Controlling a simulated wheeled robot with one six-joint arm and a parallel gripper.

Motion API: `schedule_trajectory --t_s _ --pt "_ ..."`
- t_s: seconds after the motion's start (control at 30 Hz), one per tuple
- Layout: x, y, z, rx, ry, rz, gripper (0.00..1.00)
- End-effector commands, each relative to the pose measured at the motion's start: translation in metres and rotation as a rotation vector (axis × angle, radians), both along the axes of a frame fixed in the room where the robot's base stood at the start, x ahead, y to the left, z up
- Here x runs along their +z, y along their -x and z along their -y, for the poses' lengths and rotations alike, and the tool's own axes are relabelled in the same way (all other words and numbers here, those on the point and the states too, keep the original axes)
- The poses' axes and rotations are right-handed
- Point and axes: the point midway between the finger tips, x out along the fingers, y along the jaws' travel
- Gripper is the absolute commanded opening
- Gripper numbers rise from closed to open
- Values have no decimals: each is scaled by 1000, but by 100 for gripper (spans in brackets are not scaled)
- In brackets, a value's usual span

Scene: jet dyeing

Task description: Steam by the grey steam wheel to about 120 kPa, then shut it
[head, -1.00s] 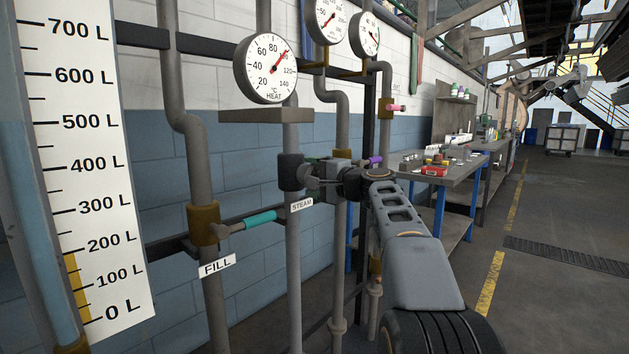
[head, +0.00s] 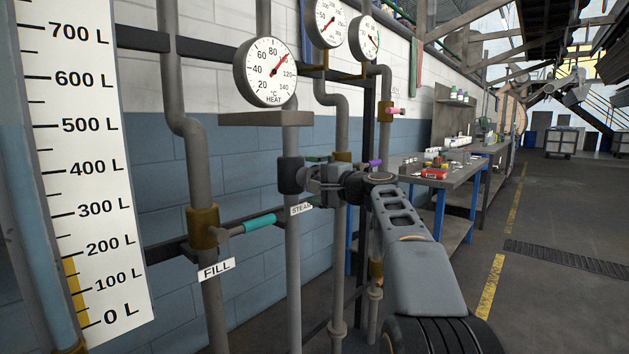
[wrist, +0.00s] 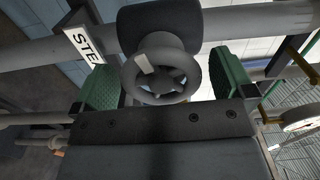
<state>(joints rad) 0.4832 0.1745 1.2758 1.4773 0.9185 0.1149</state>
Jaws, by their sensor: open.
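The grey steam wheel (wrist: 160,70) fills the middle of the wrist view, on its dark round valve body. In the head view the dark valve body (head: 291,175) shows on the upright steam pipe, with the wheel mostly hidden by my gripper (head: 326,178). My gripper is open, with one green finger pad (wrist: 100,88) left of the wheel and the other (wrist: 230,75) right of it. I cannot tell whether either pad touches the rim. The STEAM sign (head: 301,209) is just below the valve. Two small gauges (head: 325,20) (head: 364,40) have scales too small to read surely.
The HEAT gauge (head: 266,72) has its needle between 80 and 120 °C. The teal FILL handle (head: 259,221) is at lower left of my gripper. A level scale (head: 90,170) stands at far left. A cluttered bench (head: 450,175) stands behind, with open floor at right.

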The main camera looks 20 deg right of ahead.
Motion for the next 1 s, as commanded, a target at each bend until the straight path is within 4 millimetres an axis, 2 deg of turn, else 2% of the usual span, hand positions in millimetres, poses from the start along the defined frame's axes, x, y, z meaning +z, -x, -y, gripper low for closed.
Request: schedule_trajectory --t_s 0.4,0.6,0.8,1.0 --pt "2 71 34 -7 0 2 100" --pt "1 101 47 -5 0 1 100" --pt "1 117 54 -3 0 1 100" --pt "0 121 56 -2 0 1 100"
